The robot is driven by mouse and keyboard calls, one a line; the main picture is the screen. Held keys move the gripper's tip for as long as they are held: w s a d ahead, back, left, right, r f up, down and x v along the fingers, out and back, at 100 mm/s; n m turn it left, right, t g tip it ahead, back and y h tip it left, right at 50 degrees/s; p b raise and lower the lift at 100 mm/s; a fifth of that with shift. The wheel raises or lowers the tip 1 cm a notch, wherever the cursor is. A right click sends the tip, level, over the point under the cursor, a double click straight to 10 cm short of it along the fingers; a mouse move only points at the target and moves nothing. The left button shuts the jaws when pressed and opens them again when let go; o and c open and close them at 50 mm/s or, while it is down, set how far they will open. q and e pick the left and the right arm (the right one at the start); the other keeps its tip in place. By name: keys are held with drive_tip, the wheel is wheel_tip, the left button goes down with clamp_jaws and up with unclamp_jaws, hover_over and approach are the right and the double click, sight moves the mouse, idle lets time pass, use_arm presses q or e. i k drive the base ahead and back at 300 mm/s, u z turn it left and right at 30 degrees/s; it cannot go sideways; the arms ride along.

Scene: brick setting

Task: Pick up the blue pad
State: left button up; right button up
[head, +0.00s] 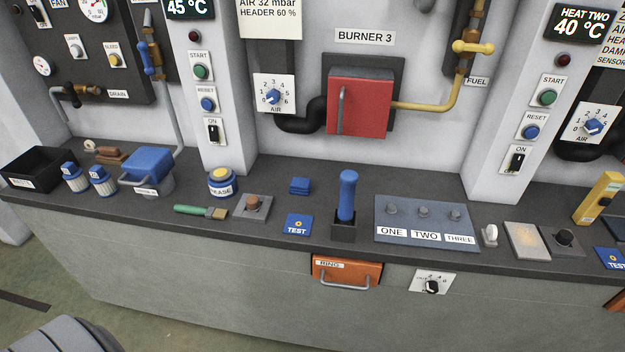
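A small blue pad (300,186), square and thick, lies flat on the dark counter near the middle, behind a flat blue card marked TEST (297,224). Its top and front are in plain view and nothing covers it. Another blue TEST card (610,259) lies at the far right and is partly cut off by the picture edge. Neither of my grippers shows in the head view.
Right of the pad, a blue-handled lever (347,195) stands upright in a black base. A brown-knobbed box (253,207), a brush (201,211) and a yellow-and-blue tin (222,182) are to its left. A switch panel (420,222) lies further right. Counter around the pad is bare.

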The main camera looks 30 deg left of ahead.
sight(301, 186)
drive_tip(key=u, duration=0.45)
drive_tip(key=k, duration=0.55)
drive_tip(key=z, duration=0.55)
drive_tip(key=i, duration=1.45)
drive_tip(key=u, duration=0.35)
